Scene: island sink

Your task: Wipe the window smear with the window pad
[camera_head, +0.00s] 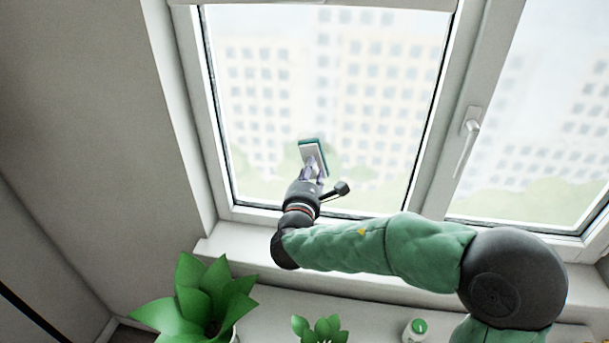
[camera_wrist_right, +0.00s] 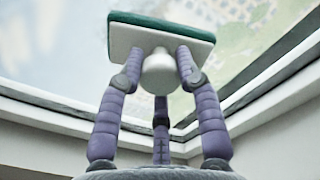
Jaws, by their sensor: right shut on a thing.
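The window pad (camera_head: 312,155) is a flat white block with a green face, held at the lower part of the left window pane (camera_head: 330,80). My right gripper (camera_head: 314,174) is shut on it from below. In the right wrist view the pad (camera_wrist_right: 160,35) shows its white back and green layer, and the purple fingers of my gripper (camera_wrist_right: 160,75) close around its white knob. The green side faces the glass; I cannot tell whether it touches. I cannot make out the smear clearly against the pale, hazy pane. My left gripper is not in view.
A window handle (camera_head: 466,140) sits on the frame between the panes. Below the sill (camera_head: 245,248) stand a large leafy plant (camera_head: 205,300), a small plant (camera_head: 319,330) and a white container with a green top (camera_head: 417,329). A plain wall (camera_head: 90,120) is at left.

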